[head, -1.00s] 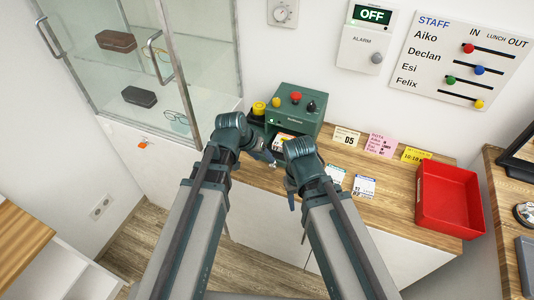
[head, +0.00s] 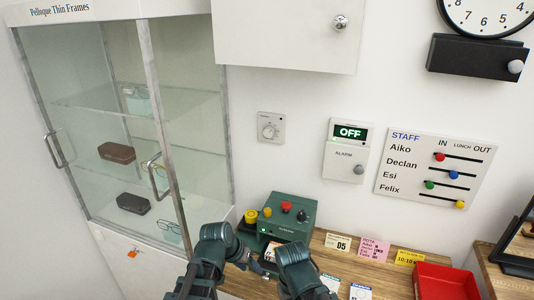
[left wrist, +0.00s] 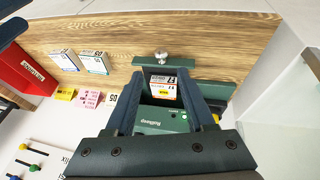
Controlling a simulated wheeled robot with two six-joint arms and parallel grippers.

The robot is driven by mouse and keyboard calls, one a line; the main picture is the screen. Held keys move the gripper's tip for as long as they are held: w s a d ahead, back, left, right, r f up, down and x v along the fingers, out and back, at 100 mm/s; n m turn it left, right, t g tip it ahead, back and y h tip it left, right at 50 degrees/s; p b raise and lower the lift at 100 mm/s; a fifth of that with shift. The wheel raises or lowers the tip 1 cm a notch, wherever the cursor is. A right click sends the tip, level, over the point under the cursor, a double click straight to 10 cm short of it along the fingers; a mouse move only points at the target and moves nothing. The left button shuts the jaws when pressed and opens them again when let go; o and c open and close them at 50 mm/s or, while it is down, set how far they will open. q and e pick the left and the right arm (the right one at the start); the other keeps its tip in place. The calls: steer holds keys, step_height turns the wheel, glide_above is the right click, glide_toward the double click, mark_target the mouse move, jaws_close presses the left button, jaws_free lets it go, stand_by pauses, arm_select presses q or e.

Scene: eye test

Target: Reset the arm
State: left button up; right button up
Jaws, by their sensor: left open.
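My left gripper (head: 262,268) is beside the front of a green machine (head: 290,217) on the wooden counter. In the left wrist view its two dark fingers (left wrist: 163,98) stand apart, open. Beyond and between them shows a white card with orange and black print (left wrist: 163,84) at the machine (left wrist: 160,127). I cannot tell whether the fingers touch it.
A glass cabinet (head: 125,200) with cases and glasses stands at the left. Paper notes (head: 373,249) and a red tray (head: 445,283) are on the counter at the right. A wall cabinet (head: 280,35), an OFF alarm panel (head: 345,150) and a staff board (head: 435,170) are on the wall.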

arm_select(q)
steer(key=s+d+f+g+y, duration=0.1)
steer(key=s+g+y, duration=0.2)
steer(key=s, duration=0.9)
steer(key=shift+s+d+f+m+g+y, duration=0.15)
steer(key=shift+d+f+m+g+y, duration=0.2)
steer(key=shift+y, duration=0.65)
